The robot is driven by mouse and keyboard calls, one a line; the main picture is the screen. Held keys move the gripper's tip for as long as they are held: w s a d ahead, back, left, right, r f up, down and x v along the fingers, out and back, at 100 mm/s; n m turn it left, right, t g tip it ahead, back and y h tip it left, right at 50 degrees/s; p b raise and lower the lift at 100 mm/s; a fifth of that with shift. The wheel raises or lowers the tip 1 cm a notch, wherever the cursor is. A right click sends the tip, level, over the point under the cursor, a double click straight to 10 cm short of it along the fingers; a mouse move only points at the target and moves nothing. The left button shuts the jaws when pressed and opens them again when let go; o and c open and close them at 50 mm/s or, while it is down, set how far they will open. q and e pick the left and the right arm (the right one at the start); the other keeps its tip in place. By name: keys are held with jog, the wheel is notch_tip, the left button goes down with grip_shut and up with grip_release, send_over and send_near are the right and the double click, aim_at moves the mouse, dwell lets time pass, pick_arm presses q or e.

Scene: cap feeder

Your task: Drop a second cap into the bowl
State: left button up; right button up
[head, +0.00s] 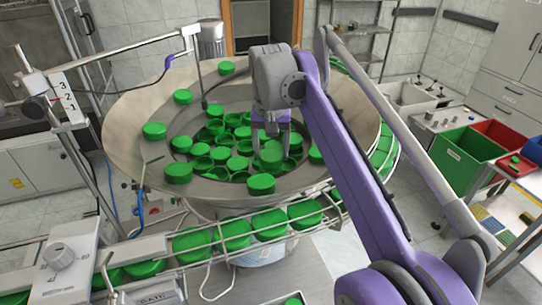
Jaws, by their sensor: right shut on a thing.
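The wide metal bowl (128,108) of the feeder stands in the middle of the head view. Many green caps (201,163) lie in its centre, and several more rest spread around its sloping ring. My right gripper (271,148) reaches in from the right and points down over the bowl. It is shut on a green cap (271,160), with one finger on each side. Other caps lie close around the held cap, and I cannot tell how high it is above them. My right arm hides part of the bowl's right side. My left gripper is not in view.
A railed chute with a row of caps (234,235) curves along the bowl's front and right. A post with a numbered scale (68,98) stands at left, its rod reaching over the bowl. A green bin (462,155) and a red bin (503,133) stand at right.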

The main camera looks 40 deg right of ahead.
aim_at(271, 159)
jog(key=shift+s+f, duration=0.1)
jog(key=shift+f, duration=0.6)
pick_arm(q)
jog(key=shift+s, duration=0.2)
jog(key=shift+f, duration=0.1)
pick_arm(e)
jog(key=o, duration=0.9)
jog(key=shift+f, duration=0.15)
jog(key=shift+c, duration=0.2)
jog(key=o, duration=0.4)
jog(key=shift+o, duration=0.2)
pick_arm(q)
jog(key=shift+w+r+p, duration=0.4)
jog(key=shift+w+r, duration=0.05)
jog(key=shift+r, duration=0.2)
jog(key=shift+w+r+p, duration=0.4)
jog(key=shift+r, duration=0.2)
pick_arm(e)
notch_tip(271, 159, up, 12)
jog(key=s+a, duration=0.1)
jog(key=shift+r, duration=0.2)
